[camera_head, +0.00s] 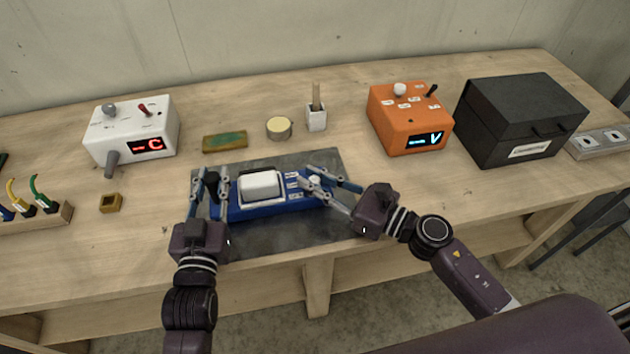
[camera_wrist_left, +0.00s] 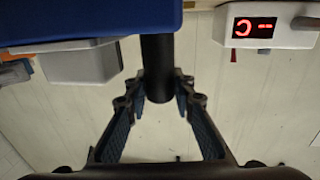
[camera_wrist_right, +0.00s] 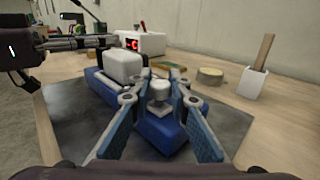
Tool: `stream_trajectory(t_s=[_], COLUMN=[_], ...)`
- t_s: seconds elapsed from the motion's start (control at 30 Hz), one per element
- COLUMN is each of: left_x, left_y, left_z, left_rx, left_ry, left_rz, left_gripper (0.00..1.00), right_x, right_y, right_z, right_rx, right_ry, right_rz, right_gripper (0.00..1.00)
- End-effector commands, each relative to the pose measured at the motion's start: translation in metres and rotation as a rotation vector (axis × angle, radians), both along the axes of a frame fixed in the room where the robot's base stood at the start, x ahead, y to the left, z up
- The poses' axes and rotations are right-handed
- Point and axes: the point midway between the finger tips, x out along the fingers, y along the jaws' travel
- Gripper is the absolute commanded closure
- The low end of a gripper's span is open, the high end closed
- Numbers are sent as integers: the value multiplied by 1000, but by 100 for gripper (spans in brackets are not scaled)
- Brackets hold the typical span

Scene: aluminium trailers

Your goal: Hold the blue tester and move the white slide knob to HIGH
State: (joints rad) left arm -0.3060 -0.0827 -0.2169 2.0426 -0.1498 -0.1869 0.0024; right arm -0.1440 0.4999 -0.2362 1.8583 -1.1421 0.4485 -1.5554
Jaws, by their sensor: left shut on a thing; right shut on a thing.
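The blue tester (camera_head: 270,206) lies on a dark grey mat (camera_head: 260,237), with a large white block (camera_head: 260,187) on its top and small white labels at its right part. The white slide knob (camera_wrist_right: 159,91) stands near the tester's right end. My left gripper (camera_head: 212,187) is shut on the black handle (camera_wrist_left: 158,68) at the tester's left end. My right gripper (camera_head: 312,178) is shut on the white knob, with a finger on each side of it in the right wrist view (camera_wrist_right: 159,98). The label wording is too small to read.
An orange box (camera_head: 408,118) and a black case (camera_head: 520,118) stand to the right. Bare table lies right of the mat.

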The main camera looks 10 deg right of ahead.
Motion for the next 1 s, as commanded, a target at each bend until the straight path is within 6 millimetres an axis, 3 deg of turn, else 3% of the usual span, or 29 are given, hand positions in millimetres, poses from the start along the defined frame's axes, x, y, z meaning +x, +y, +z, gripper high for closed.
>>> stream_trajectory(t_s=[0.1,0.3,0.67,0.7,0.8,0.87,1.0], left_x=[0,0,0,0,0,0,0], left_y=[0,0,1,1,1,1,1], left_z=[1,1,0,0,0,0,0], left_rx=[0,0,1,1,1,1,1], left_ry=[-2,-2,-1,-1,-1,-1,-1], left_rz=[0,0,2,2,2,2,1], left_gripper=[100,100,100,100,100,100,100], right_x=[24,52,59,59,59,58,57], right_y=[-2,-2,-4,-4,-4,-4,-2], right_z=[2,1,1,1,1,1,1], right_rx=[-1,0,-3,-3,-3,-2,-1], right_ry=[-6,-3,-1,-1,-1,-2,-1], right_rz=[-7,-8,-12,-12,-12,-10,-7], right_gripper=[100,100,100,82,71,65,64])
